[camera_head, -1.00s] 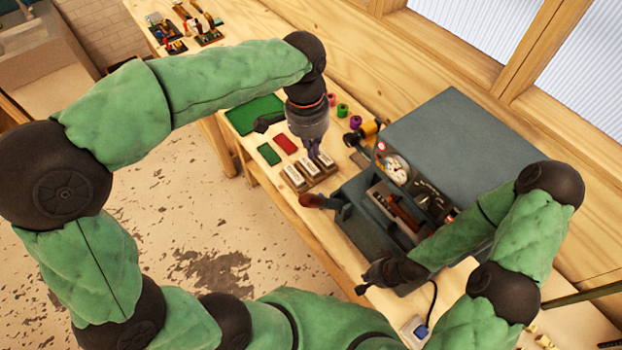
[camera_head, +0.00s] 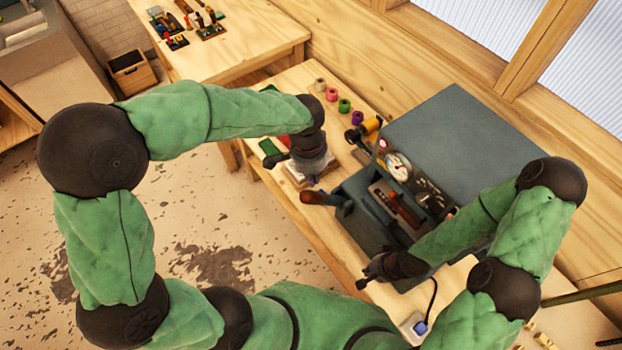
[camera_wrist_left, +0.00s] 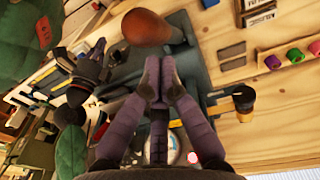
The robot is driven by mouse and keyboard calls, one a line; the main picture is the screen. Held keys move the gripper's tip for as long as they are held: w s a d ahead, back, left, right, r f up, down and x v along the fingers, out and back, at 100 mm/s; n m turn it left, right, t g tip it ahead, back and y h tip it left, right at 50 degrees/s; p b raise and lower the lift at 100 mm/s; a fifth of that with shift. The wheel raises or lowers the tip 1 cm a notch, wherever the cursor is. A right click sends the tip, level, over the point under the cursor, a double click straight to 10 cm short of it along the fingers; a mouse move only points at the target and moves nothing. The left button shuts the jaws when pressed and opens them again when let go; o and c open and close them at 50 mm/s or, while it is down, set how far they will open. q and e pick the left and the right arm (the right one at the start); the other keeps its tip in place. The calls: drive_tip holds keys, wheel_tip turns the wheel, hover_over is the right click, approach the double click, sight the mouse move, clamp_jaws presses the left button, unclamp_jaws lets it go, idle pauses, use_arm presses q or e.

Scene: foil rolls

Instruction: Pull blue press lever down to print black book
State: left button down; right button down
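The blue-grey press (camera_head: 372,205) stands on the bench, its lever ending in a red-brown handle (camera_head: 312,198) that points left. My left gripper (camera_head: 312,182) is just behind the handle in the head view. In the left wrist view the rounded brown handle (camera_wrist_left: 148,28) lies beyond the fingertips (camera_wrist_left: 160,68), slightly left. These fingers are close together with nothing visible between them, and I see no clear grip on the handle. My right gripper (camera_head: 366,278) is by the press's front edge; its fingers are too small to read. I cannot make out a black book.
Coloured spools (camera_head: 344,105) stand behind the left gripper. White-labelled blocks (camera_wrist_left: 262,16) show in the left wrist view, mostly covered by the gripper in the head view. The press has a gauge (camera_head: 397,165) and a yellow-black cylinder (camera_head: 366,128). A cable lies at the front right.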

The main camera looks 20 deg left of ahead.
use_arm(q)
drive_tip(key=shift+s+a+f, duration=0.1)
drive_tip(key=shift+s+f, duration=0.2)
drive_tip(key=shift+f, duration=0.2)
use_arm(e)
drive_tip(key=shift+f, duration=0.1)
